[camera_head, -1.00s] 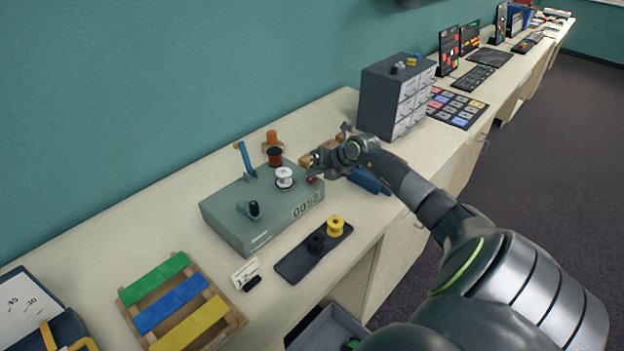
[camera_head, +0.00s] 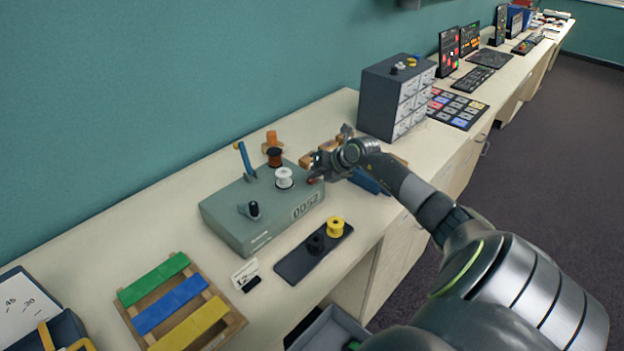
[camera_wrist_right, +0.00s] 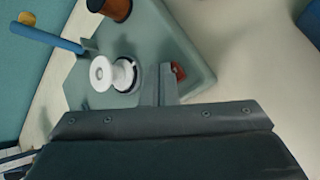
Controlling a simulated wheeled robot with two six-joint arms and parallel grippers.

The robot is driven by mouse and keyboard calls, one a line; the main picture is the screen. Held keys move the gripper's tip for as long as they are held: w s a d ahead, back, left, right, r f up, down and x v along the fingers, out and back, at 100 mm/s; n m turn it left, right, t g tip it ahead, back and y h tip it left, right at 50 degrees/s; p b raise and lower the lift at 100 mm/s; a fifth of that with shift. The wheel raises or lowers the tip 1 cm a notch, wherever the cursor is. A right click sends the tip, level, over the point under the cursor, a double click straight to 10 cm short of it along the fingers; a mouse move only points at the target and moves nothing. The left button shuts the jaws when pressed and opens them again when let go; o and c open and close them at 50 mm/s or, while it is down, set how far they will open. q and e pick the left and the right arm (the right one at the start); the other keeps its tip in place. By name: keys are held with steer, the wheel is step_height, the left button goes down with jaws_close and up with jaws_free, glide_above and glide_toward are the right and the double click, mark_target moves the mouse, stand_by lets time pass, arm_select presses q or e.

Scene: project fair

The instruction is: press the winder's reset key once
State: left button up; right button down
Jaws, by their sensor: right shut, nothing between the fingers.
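The winder (camera_head: 235,217) is a grey-green box on the bench with a counter reading 0052. It carries a white spool (camera_head: 284,178), a blue-handled lever (camera_head: 245,158) and a black knob (camera_head: 253,209). A small red key (camera_wrist_right: 179,71) sits near the winder's corner in the right wrist view. In the head view my right gripper largely hides it. My right gripper (camera_head: 316,170) is shut and empty, low over that corner. In the wrist view its fingertips (camera_wrist_right: 159,82) are right beside the red key; I cannot tell whether they touch it. My left gripper is out of view.
A black tray (camera_head: 290,268) with a black and a yellow spool lies in front of the winder. An orange spool (camera_head: 272,138) and a grey drawer cabinet (camera_head: 375,102) stand behind and to the right. A wooden rack (camera_head: 236,321) with coloured bars is at the left.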

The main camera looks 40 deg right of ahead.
mark_target(315, 181)
steer(key=shift+f, duration=0.15)
stand_by(0.3)
steer(key=shift+r+p, duration=0.7)
steer(key=shift+r, duration=0.2)
step_height(315, 181, up, 5)
steer(key=p, duration=0.4)
steer(key=shift+r, duration=0.1)
stand_by(0.5)
